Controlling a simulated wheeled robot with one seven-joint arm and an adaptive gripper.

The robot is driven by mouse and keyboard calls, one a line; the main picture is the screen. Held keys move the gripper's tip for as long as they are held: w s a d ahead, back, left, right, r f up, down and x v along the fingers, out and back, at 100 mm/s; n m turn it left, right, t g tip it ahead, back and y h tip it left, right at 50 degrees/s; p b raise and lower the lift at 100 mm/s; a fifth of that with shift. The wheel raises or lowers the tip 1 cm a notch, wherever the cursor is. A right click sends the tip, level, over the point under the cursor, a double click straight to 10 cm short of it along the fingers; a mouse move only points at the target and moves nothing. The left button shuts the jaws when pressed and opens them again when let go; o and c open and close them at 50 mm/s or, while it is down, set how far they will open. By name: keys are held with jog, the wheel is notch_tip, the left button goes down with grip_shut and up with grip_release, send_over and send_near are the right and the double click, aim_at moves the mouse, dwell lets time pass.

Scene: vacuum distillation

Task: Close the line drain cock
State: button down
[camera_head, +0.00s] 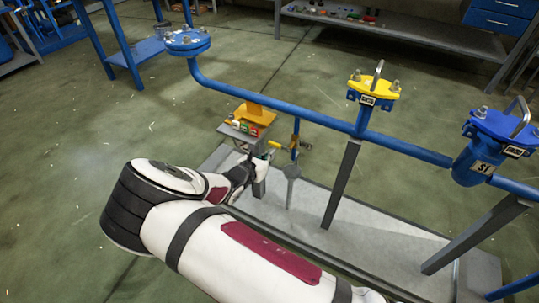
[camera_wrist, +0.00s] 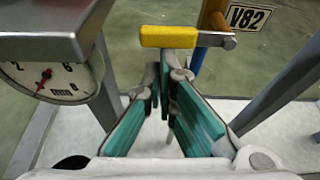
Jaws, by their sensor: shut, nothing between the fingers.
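The line drain cock shows in the wrist view as a yellow lever handle (camera_wrist: 168,36) on a metal stem, lying crosswise just beyond my fingertips. A tag reading V82 (camera_wrist: 248,18) is beside it at the upper right. In the head view the small yellow handle (camera_head: 274,144) is by the blue drop pipe (camera_head: 295,128) under the blue line. My gripper (camera_head: 260,160) is shut and empty, close to the handle. Its teal-padded fingers (camera_wrist: 166,78) come together at the tips in the wrist view, below the handle. Any contact between them cannot be told.
A gauge (camera_wrist: 58,82) under a grey box edge (camera_wrist: 45,48) is close on the left in the wrist view. Grey support posts (camera_head: 342,185) stand on the tray (camera_head: 375,225). Yellow (camera_head: 376,88) and blue (camera_head: 500,125) valves sit on the blue line (camera_head: 270,107) above.

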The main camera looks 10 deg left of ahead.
jog(key=shift+w+r, duration=0.1)
jog(key=shift+r, duration=0.3)
jog(key=shift+a, duration=0.1)
notch_tip(320, 180, down, 4)
jog(key=b, duration=0.3)
jog(key=p+v, duration=0.4)
jog(key=v, duration=0.6)
jog(key=shift+f, duration=0.25)
